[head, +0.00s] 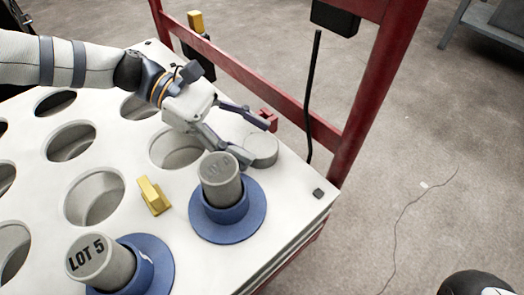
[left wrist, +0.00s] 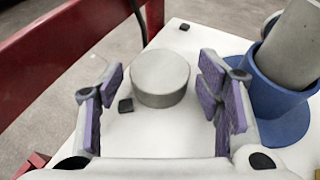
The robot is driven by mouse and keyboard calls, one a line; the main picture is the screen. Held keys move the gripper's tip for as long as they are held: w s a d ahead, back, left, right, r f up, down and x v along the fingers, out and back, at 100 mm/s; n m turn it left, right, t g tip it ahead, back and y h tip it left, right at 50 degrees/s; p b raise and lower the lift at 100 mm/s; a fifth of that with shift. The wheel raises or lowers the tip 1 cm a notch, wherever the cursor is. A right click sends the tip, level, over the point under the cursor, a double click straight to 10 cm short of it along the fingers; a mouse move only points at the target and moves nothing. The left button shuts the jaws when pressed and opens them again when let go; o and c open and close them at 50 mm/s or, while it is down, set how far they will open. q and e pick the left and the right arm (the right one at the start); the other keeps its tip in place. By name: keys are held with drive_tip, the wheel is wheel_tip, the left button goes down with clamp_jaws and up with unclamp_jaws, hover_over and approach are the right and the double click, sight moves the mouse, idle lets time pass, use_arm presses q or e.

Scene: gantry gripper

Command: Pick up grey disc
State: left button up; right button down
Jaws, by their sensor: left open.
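The grey disc (head: 261,149) is a short round puck lying flat on the white table top near its far right edge. In the left wrist view the disc (left wrist: 160,78) sits ahead of and between the spread fingers, with white table showing on both sides of it. My left gripper (head: 256,141) is open and empty. Its two fingers point toward the disc, and no contact shows. In the left wrist view the gripper (left wrist: 165,98) shows purple pads facing each other. My right gripper is not in view; a dark rounded part shows at the bottom right corner of the head view.
Grey cylinders stand in blue flanged holders close by, one (head: 220,180) just below the gripper and one (head: 100,262) labelled LOT 5. A yellow block (head: 153,196) lies on the table top (head: 285,205), which has several round holes. A red frame (head: 362,90) rises behind the disc.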

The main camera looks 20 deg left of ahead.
use_arm(q)
drive_tip(key=shift+d+f, duration=0.2)
drive_tip(key=shift+d, duration=0.35)
drive_tip(key=c, duration=1.1)
